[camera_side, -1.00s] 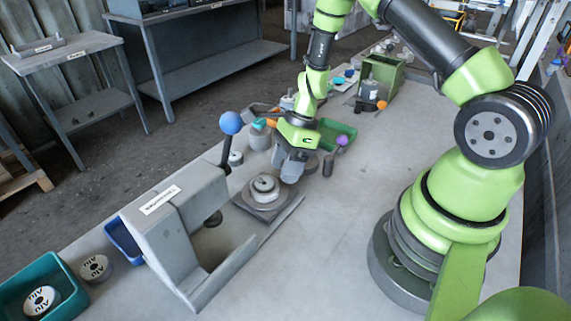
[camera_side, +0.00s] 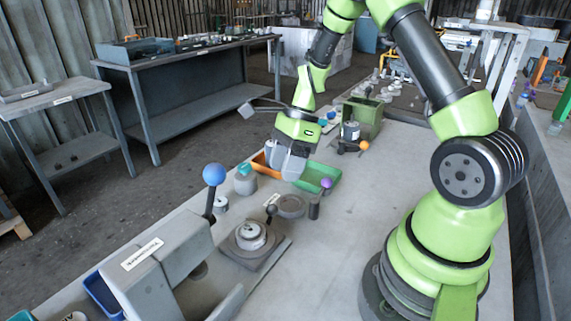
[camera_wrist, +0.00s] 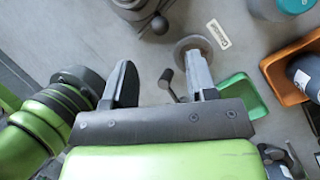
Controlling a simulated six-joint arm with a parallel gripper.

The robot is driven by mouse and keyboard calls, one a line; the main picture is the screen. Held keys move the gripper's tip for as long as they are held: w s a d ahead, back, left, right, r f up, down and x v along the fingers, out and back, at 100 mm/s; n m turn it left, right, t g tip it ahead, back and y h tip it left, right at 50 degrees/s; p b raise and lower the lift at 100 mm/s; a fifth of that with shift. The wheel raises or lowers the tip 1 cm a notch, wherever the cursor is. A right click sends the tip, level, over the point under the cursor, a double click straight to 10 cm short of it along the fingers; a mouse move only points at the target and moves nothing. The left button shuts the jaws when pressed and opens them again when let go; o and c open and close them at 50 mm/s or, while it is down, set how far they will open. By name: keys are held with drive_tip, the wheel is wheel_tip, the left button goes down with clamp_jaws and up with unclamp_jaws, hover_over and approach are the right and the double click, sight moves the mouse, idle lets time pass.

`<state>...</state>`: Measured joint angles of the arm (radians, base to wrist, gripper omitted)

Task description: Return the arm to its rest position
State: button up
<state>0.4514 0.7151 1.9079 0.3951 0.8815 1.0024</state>
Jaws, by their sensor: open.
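My gripper (camera_side: 288,163) is raised over the bench near the green tray in the side view. In the wrist view its two fingers (camera_wrist: 162,88) are spread apart with nothing held between them. A round grey housing part (camera_side: 250,236) sits on a square base plate on the bench, in front of the press. It shows partly at the top edge of the wrist view (camera_wrist: 135,8). A grey disc (camera_side: 290,206) with a small dark lever beside it lies on the bench below my gripper.
A grey press (camera_side: 165,262) with a blue-knobbed lever stands front left. A green tray (camera_side: 322,178), an orange tray (camera_side: 262,166), a teal-capped jar (camera_side: 245,181) and a green box stand (camera_side: 361,117) are near my gripper. The bench's middle right is clear.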

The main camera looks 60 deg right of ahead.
drive_tip(key=shift+r, duration=0.1)
drive_tip(key=s+a+r+n+t+h, duration=0.1)
drive_tip(key=s+a+r+n, duration=0.15)
drive_tip(key=r+n, duration=0.35)
drive_tip(key=s+a+r+n+t+h, duration=0.1)
drive_tip(key=s+a+r+n+t, duration=0.2)
drive_tip(key=r, duration=0.5)
drive_tip(key=s+a+r+n+t, duration=0.1)
drive_tip(key=s+a+r+n, duration=0.1)
drive_tip(key=s+n, duration=0.2)
drive_tip(key=s+a+r+n+t+h, duration=0.1)
drive_tip(key=s+r+n, duration=0.2)
drive_tip(key=s+n, duration=0.2)
drive_tip(key=n, duration=0.3)
drive_tip(key=shift+a+r, duration=0.25)
drive_tip(key=shift+a, duration=0.1)
